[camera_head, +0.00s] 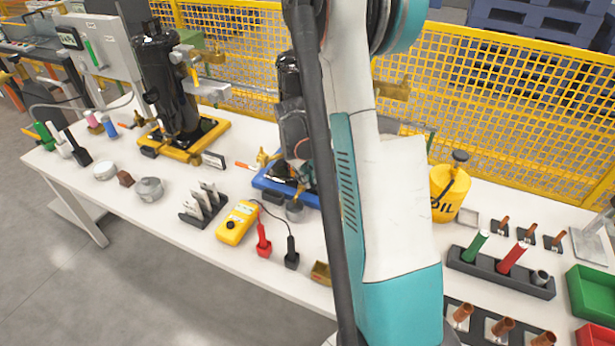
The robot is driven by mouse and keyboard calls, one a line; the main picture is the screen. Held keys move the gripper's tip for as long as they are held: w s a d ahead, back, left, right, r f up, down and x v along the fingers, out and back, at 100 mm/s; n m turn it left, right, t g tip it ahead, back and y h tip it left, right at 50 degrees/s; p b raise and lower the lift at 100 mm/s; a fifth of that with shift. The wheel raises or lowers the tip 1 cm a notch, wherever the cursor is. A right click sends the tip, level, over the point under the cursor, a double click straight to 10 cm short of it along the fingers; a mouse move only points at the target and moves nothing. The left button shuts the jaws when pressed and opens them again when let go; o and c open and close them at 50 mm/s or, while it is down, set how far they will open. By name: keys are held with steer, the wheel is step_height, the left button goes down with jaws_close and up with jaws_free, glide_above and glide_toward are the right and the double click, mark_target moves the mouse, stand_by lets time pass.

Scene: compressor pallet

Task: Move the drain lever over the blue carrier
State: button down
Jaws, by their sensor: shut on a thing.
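The blue carrier (264,184) lies on the white table under a black compressor (288,72), partly hidden behind my arm. A brass drain valve (263,157) stands out over the carrier's left side. The drain lever itself is too small and covered to make out clearly. My gripper (298,172) is dark grey, just right of the valve and in front of the compressor. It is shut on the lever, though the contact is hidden. A small grey cup (295,211) stands below it, at the carrier's front edge.
My arm hides the table's middle right. A yellow meter (237,223) with red and black probes is in front. A second compressor on a yellow carrier (178,154) stands left, and a yellow oil can (448,193) right. A yellow mesh fence (500,110) closes the back.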

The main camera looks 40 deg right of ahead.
steer(key=shift+w+a+m+g, duration=0.1)
steer(key=shift+a+m+g, duration=0.05)
steer(key=shift+m, duration=0.6)
steer(key=shift+w+a+m+g, duration=0.1)
steer(key=shift+a+m+g, duration=0.05)
steer(key=shift+m, duration=0.6)
steer(key=c, duration=1.7)
jaws_free()
steer(key=shift+o, duration=0.2)
step_height(320, 180, up, 12)
steer(key=a, duration=0.2)
steer(key=shift+w+a+f, duration=0.15)
steer(key=shift+w, duration=0.15)
